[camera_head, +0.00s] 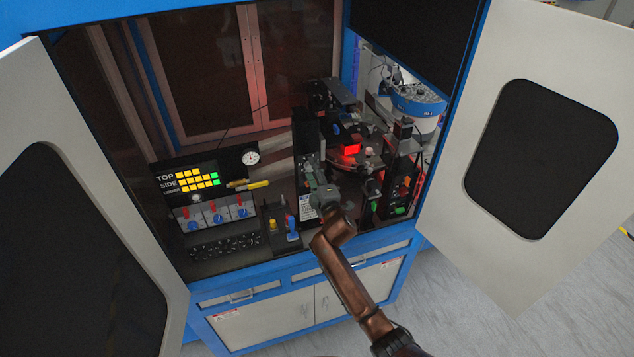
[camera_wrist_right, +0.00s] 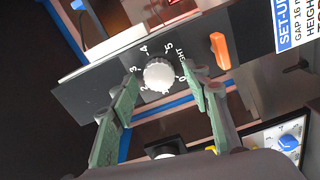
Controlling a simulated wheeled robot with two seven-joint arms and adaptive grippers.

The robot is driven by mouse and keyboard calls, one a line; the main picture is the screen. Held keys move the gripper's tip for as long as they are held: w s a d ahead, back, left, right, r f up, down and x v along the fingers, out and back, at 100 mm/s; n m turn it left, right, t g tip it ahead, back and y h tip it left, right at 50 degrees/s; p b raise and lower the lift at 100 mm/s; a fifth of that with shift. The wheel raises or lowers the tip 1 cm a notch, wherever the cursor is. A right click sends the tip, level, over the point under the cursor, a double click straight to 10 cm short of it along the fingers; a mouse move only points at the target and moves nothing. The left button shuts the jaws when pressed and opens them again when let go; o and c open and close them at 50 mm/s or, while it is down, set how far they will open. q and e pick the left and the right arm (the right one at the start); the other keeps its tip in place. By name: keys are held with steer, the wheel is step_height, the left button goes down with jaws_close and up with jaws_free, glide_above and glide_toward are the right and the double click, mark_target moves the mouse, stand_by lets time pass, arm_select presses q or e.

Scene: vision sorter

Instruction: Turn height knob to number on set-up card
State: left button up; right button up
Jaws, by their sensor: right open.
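The height knob (camera_wrist_right: 158,75) is a ribbed pale grey knob on a dark panel, ringed by white numbers. "HT" lettering shows beside it, partly cut by a finger. My right gripper (camera_wrist_right: 164,82) is open, with one green-padded finger on each side of the knob. I cannot tell whether the pads touch it. The set-up card (camera_wrist_right: 294,22) is partly in the right wrist view; "GAP 16" and "HEIGHT" can be read, but the height number is cut off. In the head view my right gripper (camera_head: 325,196) reaches into the cabinet and hides the knob. My left gripper is not in view.
An orange lever (camera_wrist_right: 220,49) stands on the same panel, right of the knob. A blue knob (camera_wrist_right: 288,142) on a white dial is at the lower right. In the head view, a display (camera_head: 188,181) and a row of blue knobs (camera_head: 218,219) lie to the left. Both cabinet doors are open.

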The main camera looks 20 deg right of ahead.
steer(key=s, duration=1.1)
steer(key=shift+d, duration=0.2)
